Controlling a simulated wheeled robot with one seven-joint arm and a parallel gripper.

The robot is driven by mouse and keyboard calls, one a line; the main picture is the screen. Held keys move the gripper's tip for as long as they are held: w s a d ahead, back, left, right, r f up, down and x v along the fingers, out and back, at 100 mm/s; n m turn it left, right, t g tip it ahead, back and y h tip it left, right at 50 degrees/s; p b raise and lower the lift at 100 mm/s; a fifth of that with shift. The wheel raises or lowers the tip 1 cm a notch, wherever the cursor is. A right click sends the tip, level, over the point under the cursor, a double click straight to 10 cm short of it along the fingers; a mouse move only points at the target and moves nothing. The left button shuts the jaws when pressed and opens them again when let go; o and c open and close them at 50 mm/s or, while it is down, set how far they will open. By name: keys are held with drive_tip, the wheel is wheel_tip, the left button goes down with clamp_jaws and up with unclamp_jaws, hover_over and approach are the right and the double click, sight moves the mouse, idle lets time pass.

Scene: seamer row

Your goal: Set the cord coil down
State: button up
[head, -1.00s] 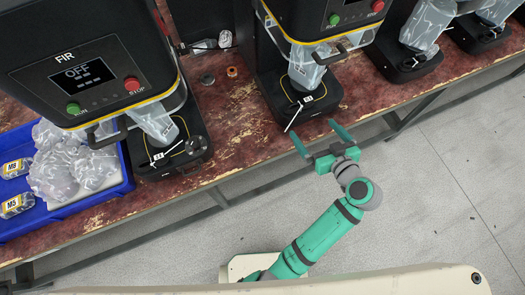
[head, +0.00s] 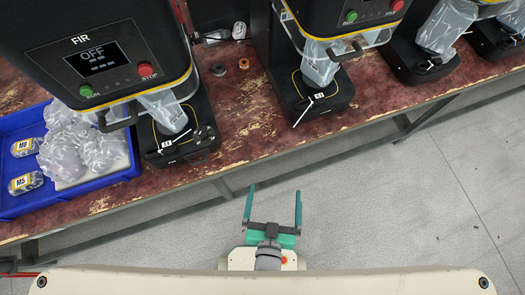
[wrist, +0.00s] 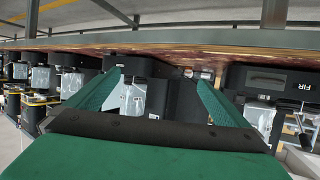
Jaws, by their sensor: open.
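My gripper (head: 274,190) is open, with nothing between its two green fingers. It is over the floor in front of the bench, close to my body, and its fingers point toward the bench. The wrist view shows the same open fingers (wrist: 160,82) with the row of machines beyond them. I cannot single out a cord coil with certainty. A small orange-brown ring (head: 243,63) and a small dark round piece (head: 218,69) lie on the bench between two machines, apart from my gripper.
The worn red-brown bench (head: 235,120) carries several black seamers, one marked FIR (head: 92,58) with its screen reading OFF. A blue tray (head: 62,204) at left holds clear bags and packs labelled M8 (head: 27,147) and M5 (head: 26,183).

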drive_tip(key=s+a+r+n+t+y, duration=0.1)
drive_tip(key=s+a+r, duration=0.2)
drive_tip(key=s+r, duration=0.2)
drive_tip(key=shift+a+r+n+t+y, duration=0.3)
drive_tip(key=shift+a+r+t, duration=0.1)
drive_tip(key=shift+r, duration=0.1)
